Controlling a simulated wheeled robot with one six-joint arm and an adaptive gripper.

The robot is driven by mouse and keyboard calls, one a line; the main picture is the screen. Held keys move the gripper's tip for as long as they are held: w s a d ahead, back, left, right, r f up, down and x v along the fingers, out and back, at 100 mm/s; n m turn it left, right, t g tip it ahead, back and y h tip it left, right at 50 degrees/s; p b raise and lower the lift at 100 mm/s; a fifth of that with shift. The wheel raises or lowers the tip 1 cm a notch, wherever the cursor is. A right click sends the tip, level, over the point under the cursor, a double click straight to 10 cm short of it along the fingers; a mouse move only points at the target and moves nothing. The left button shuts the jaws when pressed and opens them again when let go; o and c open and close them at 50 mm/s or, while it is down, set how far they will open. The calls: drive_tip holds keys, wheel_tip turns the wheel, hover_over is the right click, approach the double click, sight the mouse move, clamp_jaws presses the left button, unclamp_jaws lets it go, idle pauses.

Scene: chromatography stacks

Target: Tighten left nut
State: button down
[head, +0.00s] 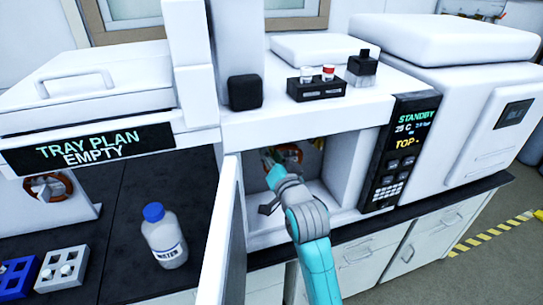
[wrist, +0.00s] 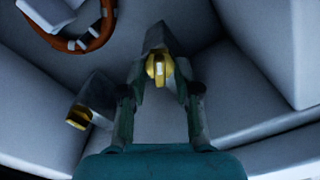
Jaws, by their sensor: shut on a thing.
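My gripper (wrist: 162,78) is shut on a yellow nut (wrist: 158,68) in the wrist view, with one finger on each side. The nut sits at the front of a dark angular fitting (wrist: 157,37). A second yellow nut (wrist: 78,119) shows lower left on another dark fitting (wrist: 97,92), apart from my fingers. The frames do not settle which nut is the left one. In the head view, my gripper (head: 272,163) reaches inside the open white oven compartment; its fingertips and the nuts are too small to make out there.
A copper-coloured coil (wrist: 75,42) hangs close by in the wrist view. The compartment's open door (head: 226,235) stands left of my arm, and its wall (head: 347,165) is to the right. A water bottle (head: 164,237) and vial racks (head: 62,268) stand left of the door.

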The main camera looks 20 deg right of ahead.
drive_tip(key=m, duration=1.1)
drive_tip(key=shift+d+f, duration=0.1)
drive_tip(key=shift+f, duration=0.2)
idle(0.4)
drive_tip(key=c, duration=1.2)
unclamp_jaws()
drive_tip(key=shift+s, duration=0.1)
drive_tip(key=s, duration=1.2)
